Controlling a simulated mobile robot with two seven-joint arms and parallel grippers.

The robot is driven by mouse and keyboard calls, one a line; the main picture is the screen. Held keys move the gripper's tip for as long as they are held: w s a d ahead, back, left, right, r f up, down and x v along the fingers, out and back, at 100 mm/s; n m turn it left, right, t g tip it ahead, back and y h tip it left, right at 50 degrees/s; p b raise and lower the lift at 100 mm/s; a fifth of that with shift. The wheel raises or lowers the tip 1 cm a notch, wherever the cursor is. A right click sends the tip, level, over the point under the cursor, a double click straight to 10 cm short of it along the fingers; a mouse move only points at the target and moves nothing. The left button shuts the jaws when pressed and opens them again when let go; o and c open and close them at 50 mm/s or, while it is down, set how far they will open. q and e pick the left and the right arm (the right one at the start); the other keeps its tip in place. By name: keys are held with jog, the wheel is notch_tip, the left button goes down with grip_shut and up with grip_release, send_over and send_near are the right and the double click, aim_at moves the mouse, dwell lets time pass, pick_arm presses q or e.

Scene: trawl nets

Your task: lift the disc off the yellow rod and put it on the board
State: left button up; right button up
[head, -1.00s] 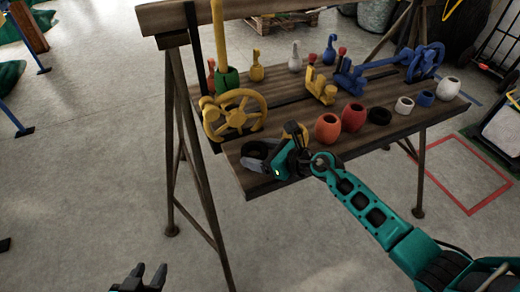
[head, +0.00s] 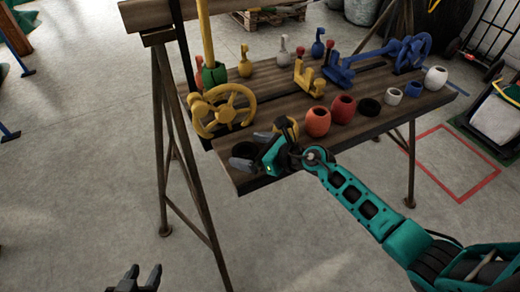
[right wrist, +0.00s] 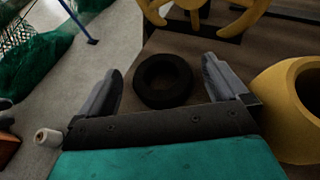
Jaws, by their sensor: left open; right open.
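A yellow rod (head: 205,35) stands upright at the left of the wooden board (head: 345,132). A green ring-like piece (head: 213,76) sits around its lower part; I cannot tell if this is the disc. My right gripper (head: 254,150) is open at the board's near left corner. In the right wrist view, a black ring (right wrist: 163,98) lies on the board between the spread fingers of this gripper (right wrist: 162,70), apparently not gripped. My left gripper (head: 143,271) is open and empty, low in front of the board, far from the rod.
A yellow handwheel (head: 223,124) stands in front of the rod. A yellow hollow pot (right wrist: 295,105) is close to the right gripper's right finger. Orange (head: 317,122) and red (head: 343,109) pots and other small pieces stand further right. Trestle legs (head: 160,150) support the board.

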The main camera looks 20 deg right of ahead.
jog(key=p+v, duration=0.1)
jog(key=v, duration=1.1)
jog(key=shift+s+d+r, duration=0.2)
jog(key=shift+s+d, duration=0.05)
jog(key=s+a+f+n+h, duration=0.1)
jog(key=s+f+n+h, duration=0.2)
jog(key=n, duration=1.2)
jog(key=s+a+f+n+h, duration=0.1)
jog(key=s+f+n+h, duration=0.2)
jog(key=s+f+n, duration=0.4)
jog(key=s+n, duration=0.3)
jog(key=n, duration=0.5)
jog(key=shift+s+f+t+h, duration=0.25)
jog(key=shift+t+h, duration=0.05)
jog(key=shift+h, duration=0.1)
jog(key=shift+c, duration=0.2)
